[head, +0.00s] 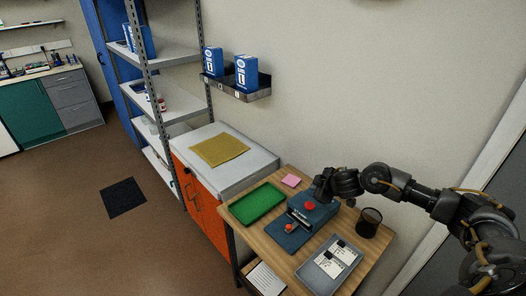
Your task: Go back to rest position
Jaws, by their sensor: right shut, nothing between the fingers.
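My right gripper (322,187) comes in from the right side of the head view. It is shut and empty, above the back of the wooden table (278,268). It appears close over the blue device (312,207) with red parts; whether they touch cannot be told. My left gripper is not in the view.
The table holds a green tray (257,203), a pink pad (291,180), a dark mesh cup (369,222) and a grey tray (309,274) with white cards. An orange cabinet (199,205) adjoins it. A shelf rack (165,55) stands behind. Open floor (80,240) lies left.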

